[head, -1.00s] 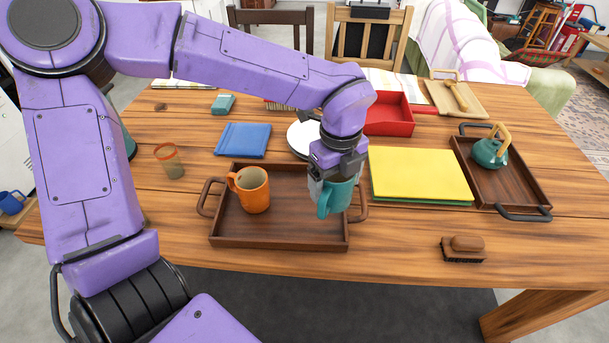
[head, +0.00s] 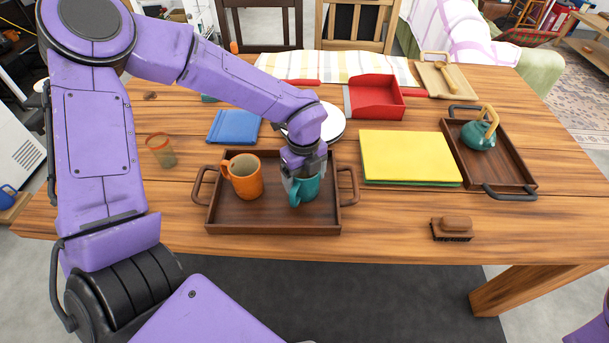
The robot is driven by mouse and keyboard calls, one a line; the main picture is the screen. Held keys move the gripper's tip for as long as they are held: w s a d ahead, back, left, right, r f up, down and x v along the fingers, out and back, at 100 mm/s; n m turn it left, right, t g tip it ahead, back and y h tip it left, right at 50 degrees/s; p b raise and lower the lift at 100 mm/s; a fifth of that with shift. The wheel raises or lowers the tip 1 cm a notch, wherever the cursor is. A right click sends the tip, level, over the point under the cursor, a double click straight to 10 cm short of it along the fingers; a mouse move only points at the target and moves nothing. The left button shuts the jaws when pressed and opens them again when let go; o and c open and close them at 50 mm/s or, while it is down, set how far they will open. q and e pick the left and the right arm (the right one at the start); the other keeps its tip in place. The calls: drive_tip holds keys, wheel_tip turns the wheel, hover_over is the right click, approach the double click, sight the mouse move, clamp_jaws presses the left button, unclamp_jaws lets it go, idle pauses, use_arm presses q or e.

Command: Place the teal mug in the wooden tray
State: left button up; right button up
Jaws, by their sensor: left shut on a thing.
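The teal mug (head: 306,190) is inside the outline of the wooden tray (head: 270,227), in its right half. My left gripper (head: 302,176) points down and is shut on the mug; its fingers hide part of the mug's top. I cannot tell whether the mug's base touches the tray floor. An orange mug (head: 246,178) stands in the left half of the same tray, apart from the teal mug. My right gripper is not in view.
A second wooden tray (head: 520,178) with dark handles holds a teal kettle (head: 479,135) at the right. Yellow and green folders (head: 410,157), a brush (head: 453,228), a red dustpan (head: 377,97), a white plate (head: 333,122), a blue book (head: 233,127) and a glass (head: 161,151) lie around.

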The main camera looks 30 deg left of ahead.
use_arm(q)
drive_tip(key=o, duration=1.2)
wheel_tip(320, 180, up, 12)
drive_tip(key=shift+r, duration=0.15)
